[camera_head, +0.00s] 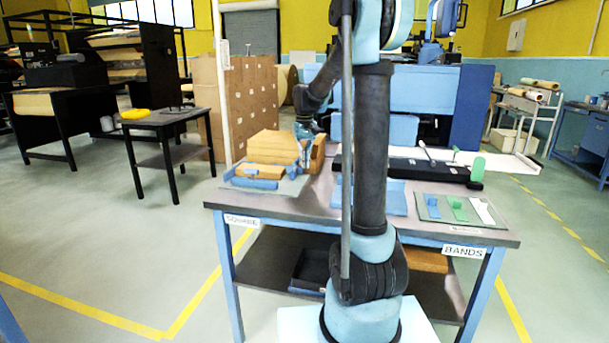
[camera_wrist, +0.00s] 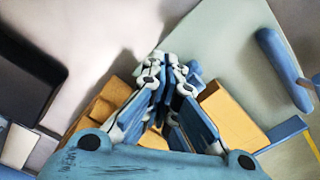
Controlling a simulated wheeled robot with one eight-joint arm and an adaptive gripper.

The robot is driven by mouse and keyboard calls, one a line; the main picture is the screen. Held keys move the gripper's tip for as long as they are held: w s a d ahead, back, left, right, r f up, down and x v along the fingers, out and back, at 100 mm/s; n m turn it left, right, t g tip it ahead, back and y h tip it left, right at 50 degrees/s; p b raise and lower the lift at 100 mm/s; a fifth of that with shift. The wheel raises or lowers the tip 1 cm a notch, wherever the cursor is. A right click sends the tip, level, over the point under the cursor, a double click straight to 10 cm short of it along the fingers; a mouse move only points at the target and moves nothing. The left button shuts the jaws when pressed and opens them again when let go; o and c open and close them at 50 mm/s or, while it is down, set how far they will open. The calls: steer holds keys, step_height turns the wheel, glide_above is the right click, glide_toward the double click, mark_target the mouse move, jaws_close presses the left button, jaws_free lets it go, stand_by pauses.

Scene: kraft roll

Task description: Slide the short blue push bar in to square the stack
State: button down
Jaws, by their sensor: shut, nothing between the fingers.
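The tan stack (camera_head: 277,145) stands on a grey mat at the left end of the table, its layers looking uneven. A blue bar (camera_head: 254,184) lies along the mat's front edge. A smaller blue piece (camera_head: 229,173) is at the mat's left edge. In the wrist view a rounded blue bar (camera_wrist: 283,68) lies on the mat, apart from the tan blocks (camera_wrist: 228,115). I cannot tell for sure which is the short push bar. My gripper (camera_head: 303,148) is down at the stack's right side, fingers shut and empty; it also shows in the wrist view (camera_wrist: 166,62), among tan blocks.
Right of my arm are a black bar-shaped device (camera_head: 430,169), a green cylinder (camera_head: 478,168) and a tray (camera_head: 458,209) with blue, green and white pieces. A side table (camera_head: 165,117) stands at the left. The mat (camera_wrist: 222,45) has bare room beside the blue bar.

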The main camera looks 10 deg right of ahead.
steer(key=shift+s+d, duration=0.25)
steer(key=shift+d, duration=0.35)
steer(key=shift+s+d, duration=0.2)
steer(key=shift+d, duration=0.4)
step_height(320, 180, up, 7)
steer(key=shift+s, duration=0.1)
steer(key=s+d+f+t, duration=0.1)
steer(key=s+d+f, duration=0.1)
steer(key=s, duration=0.8)
steer(key=s+d+f, duration=0.2)
steer(key=s, duration=0.9)
steer(key=s+d+f+m+t, duration=0.1)
steer(key=s+f, duration=1.2)
steer(key=s, duration=0.3)
steer(key=shift+d+f+m, duration=0.3)
steer(key=shift+f+m, duration=0.1)
